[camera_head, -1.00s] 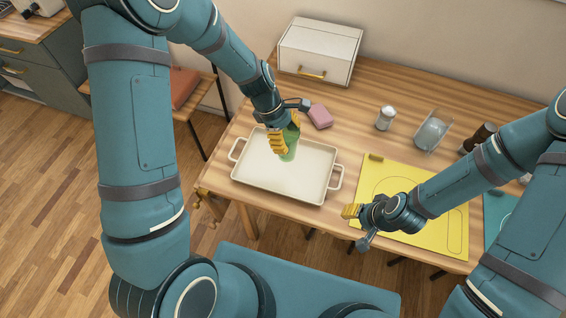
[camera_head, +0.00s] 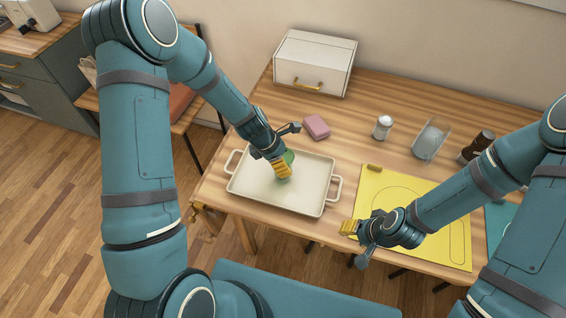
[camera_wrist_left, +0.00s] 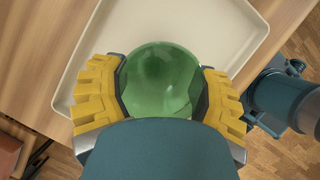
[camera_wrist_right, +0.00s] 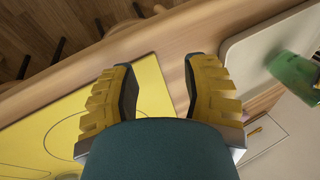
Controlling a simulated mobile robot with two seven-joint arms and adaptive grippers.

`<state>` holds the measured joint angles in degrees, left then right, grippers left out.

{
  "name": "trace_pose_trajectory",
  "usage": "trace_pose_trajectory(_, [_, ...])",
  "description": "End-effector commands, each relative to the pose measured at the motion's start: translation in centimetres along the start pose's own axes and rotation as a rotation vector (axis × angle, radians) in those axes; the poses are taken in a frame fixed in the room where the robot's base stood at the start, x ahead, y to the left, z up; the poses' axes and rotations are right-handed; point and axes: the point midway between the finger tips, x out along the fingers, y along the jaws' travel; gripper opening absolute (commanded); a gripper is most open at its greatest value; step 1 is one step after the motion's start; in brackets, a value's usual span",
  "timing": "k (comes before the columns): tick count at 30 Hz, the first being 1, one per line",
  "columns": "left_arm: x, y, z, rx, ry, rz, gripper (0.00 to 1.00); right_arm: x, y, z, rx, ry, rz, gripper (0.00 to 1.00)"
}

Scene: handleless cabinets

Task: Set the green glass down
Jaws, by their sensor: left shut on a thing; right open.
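The green glass (camera_head: 288,157) is over the cream tray (camera_head: 311,205) in the head view, mostly hidden by my left gripper (camera_head: 282,170). In the left wrist view the glass (camera_wrist_left: 160,82) sits between the yellow fingers, which are shut on it. The tray lies beneath; I cannot tell if the glass touches it. In the right wrist view the glass (camera_wrist_right: 294,70) shows at the right over the tray. My right gripper (camera_head: 349,228) is open and empty near the table's front edge, beside the yellow mat (camera_head: 415,200).
A pink sponge (camera_head: 316,127) lies behind the tray. A white box with a drawer (camera_head: 315,62) stands at the back. A shaker (camera_head: 382,127), a clear holder (camera_head: 431,139) and a dark jar (camera_head: 478,146) stand to the right. Bare table lies between the sponge and shaker.

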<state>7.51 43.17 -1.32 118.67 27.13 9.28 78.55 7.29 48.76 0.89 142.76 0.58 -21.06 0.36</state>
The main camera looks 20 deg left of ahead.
Motion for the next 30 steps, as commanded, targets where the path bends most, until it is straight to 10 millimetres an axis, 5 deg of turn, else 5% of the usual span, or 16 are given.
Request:
trace_pose_trajectory(13, [1.3, 0.0, -0.6, 0.000, -0.001, 0.001, 0.23, 0.5, 0.2, 0.2, -0.001, -0.004, 0.000, 0.47])
trace_pose_trajectory(14, [1.2, 0.0, -0.6, 0.000, 0.000, 0.000, 0.76, 0.4, 0.2, 0.2, -0.001, -0.004, 0.000, 0.47])
trace_pose_trajectory(16, [1.2, 0.0, -0.5, 0.000, 0.000, 0.000, 1.00, 0.4, 0.1, 0.2, -0.001, -0.004, 0.000, 0.47])
trace_pose_trajectory(30, [-0.4, 0.1, -0.4, 0.000, 0.000, 0.004, 1.00, -0.1, 0.0, 0.0, 0.000, 0.000, 0.000, 0.47])
